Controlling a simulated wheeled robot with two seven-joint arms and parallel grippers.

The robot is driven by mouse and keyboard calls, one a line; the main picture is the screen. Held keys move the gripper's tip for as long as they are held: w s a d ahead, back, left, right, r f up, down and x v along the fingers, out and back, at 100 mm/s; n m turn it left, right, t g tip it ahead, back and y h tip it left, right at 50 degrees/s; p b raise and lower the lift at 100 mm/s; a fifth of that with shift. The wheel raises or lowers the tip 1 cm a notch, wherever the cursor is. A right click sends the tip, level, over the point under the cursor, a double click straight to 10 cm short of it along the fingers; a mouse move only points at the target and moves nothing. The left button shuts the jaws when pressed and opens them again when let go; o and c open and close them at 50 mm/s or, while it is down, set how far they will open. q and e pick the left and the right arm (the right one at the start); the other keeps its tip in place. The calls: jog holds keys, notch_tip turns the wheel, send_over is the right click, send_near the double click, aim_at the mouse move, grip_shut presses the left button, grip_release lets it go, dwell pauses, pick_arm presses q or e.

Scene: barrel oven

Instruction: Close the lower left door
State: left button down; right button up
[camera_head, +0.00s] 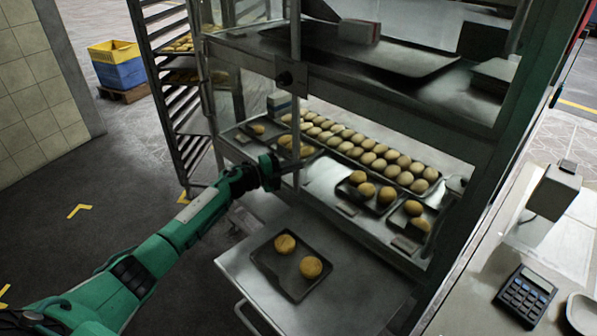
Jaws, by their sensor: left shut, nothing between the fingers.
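The metal cabinet (385,105) stands open at the front, with buns on trays inside. A flat metal panel (345,290) with a bar handle (247,318) at its left front juts out low at the cabinet's front. I cannot tell whether it is a lowered door or a shelf. A dark tray (268,262) with two buns lies on it. My left gripper (285,172) is shut and empty above the panel's back edge, close to the upright metal post (296,125); contact is unclear. My right gripper is not in view.
A tall tray rack (178,110) stands left of the cabinet. A blue and yellow crate (118,72) sits farther back. A counter with a calculator (526,297) is at the right. The dark floor at left is mostly clear.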

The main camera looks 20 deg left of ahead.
pick_arm(q)
jog(key=shift+w+a+r, duration=0.1)
jog(key=shift+a+r, duration=0.05)
jog(key=shift+a, duration=0.45)
jog(key=v, duration=1.3)
jog(key=shift+s+d, duration=0.3)
jog(key=shift+s, duration=0.15)
jog(key=shift+f+p, duration=0.2)
jog(key=shift+p, duration=0.1)
